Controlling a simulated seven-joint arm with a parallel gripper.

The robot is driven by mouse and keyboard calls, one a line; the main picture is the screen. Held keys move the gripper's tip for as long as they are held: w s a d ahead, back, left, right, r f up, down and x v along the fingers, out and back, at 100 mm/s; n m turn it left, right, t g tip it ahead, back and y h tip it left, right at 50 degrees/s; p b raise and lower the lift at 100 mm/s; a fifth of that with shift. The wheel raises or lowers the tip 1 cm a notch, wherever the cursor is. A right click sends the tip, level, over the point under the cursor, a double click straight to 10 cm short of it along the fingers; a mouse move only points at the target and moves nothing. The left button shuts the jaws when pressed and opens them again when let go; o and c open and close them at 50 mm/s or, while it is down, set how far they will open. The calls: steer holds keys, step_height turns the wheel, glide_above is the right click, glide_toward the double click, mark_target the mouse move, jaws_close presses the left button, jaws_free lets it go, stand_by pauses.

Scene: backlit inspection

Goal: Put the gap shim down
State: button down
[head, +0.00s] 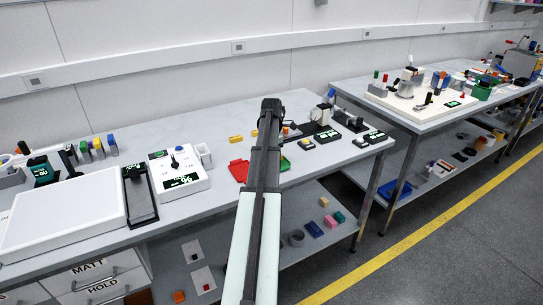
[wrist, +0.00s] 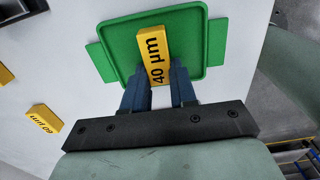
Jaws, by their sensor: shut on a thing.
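The gap shim (wrist: 154,50) is a small yellow block with "40 µm" in black on its face. My gripper (wrist: 155,82) is shut on its near end, one dark blue finger on each side. The shim lies across the view of a green tray (wrist: 112,45) with a raised rim and side tabs. I cannot tell whether the shim touches the tray floor. In the head view, part of the green tray (head: 285,164) shows just right of my arm, on the bench. My arm hides the shim and the fingers there.
Another yellow shim (wrist: 43,118) lies on the bench left of the tray in the wrist view. A red tray (head: 238,172) sits left of my arm. A white box with a dial (head: 178,170) stands further left. Small devices with lit displays (head: 327,135) stand to the right.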

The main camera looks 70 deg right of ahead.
steer(key=c, duration=0.9)
jaws_free()
steer(key=shift+f, duration=0.1)
step_height(320, 180, up, 12)
stand_by(0.5)
